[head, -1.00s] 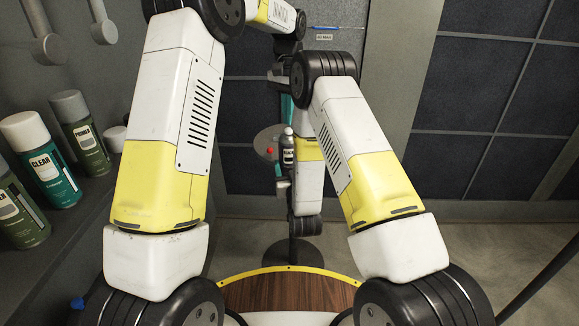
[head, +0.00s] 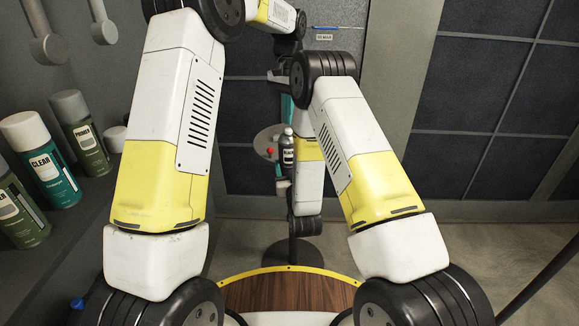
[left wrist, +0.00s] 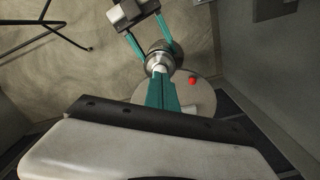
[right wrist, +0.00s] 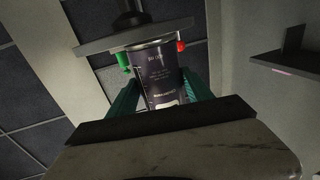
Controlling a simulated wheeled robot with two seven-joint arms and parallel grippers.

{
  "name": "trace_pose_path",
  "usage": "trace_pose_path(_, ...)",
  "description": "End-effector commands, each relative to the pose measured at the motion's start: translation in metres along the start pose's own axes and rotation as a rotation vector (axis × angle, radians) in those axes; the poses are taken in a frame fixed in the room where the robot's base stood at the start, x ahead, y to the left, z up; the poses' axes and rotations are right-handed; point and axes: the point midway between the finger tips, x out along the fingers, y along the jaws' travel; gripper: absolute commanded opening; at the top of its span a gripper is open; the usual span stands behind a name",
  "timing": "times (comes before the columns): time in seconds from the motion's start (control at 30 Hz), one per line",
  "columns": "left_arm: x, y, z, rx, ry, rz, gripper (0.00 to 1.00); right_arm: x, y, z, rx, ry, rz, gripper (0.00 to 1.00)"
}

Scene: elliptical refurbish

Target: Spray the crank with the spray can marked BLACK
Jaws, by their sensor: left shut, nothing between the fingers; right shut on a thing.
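The dark spray can with a white label reading BLACK (head: 287,157) stands upright in the head view. My right gripper (right wrist: 162,88) is shut around its body with teal fingers. My left gripper (head: 286,108) is above the can, pointing down. In the left wrist view its teal fingers (left wrist: 161,90) are shut and empty, with the tips over the top of the can (left wrist: 160,60). Whether they touch it, I cannot tell. A grey round disc (head: 265,139) with a red knob (head: 269,152) is close behind the can. I cannot pick out the crank for sure.
The left shelf holds a CLEAR can (head: 50,165), a PRIMER can (head: 82,140) and another green can (head: 20,210). A round dark base (head: 293,255) stands on the floor beyond a wood-topped, yellow-edged surface (head: 285,292). The floor at right is mostly clear.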

Motion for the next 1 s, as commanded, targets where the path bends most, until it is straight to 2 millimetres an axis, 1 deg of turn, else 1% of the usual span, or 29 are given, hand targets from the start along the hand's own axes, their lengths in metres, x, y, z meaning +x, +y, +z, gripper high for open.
trace_pose_path(0.8,0.024,0.000,0.000,0.000,-0.001,0.000,0.00,0.000,0.000,-0.001,0.000,0.004,0.000,0.10)
trace_pose_path(1.0,0.023,0.000,0.000,0.000,-0.002,0.000,0.00,0.001,0.000,-0.002,0.001,0.006,0.000,0.10)
